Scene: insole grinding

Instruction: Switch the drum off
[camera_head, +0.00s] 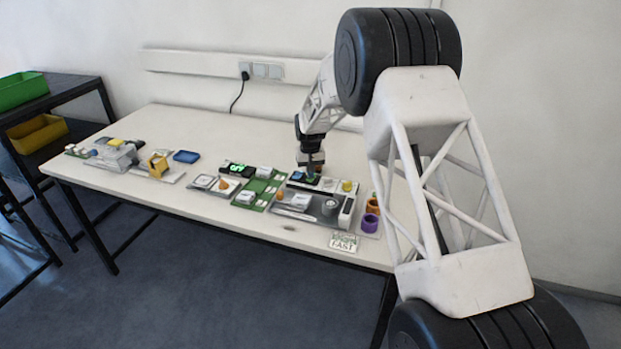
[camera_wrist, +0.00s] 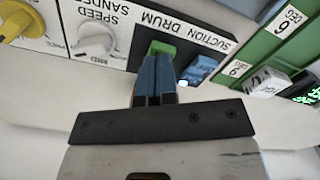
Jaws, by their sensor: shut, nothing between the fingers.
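The control panel (camera_wrist: 125,42) carries a green switch (camera_wrist: 162,48) by the DRUM label and a blue switch (camera_wrist: 199,70) by the SUCTION label. My gripper (camera_wrist: 157,58) is shut and empty, its fingertips right at the green switch and partly covering it. I cannot tell whether they touch it, or which way the switch is set. In the head view my gripper (camera_head: 312,172) points down over the back of the grinding station (camera_head: 345,215).
A white speed knob (camera_wrist: 95,40) and a yellow knob (camera_wrist: 20,22) sit left of the switches. A green board (camera_wrist: 262,45) lies on the right. Orange and purple rings (camera_head: 370,222) stand at the station's right. The table front (camera_head: 240,222) is mostly clear.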

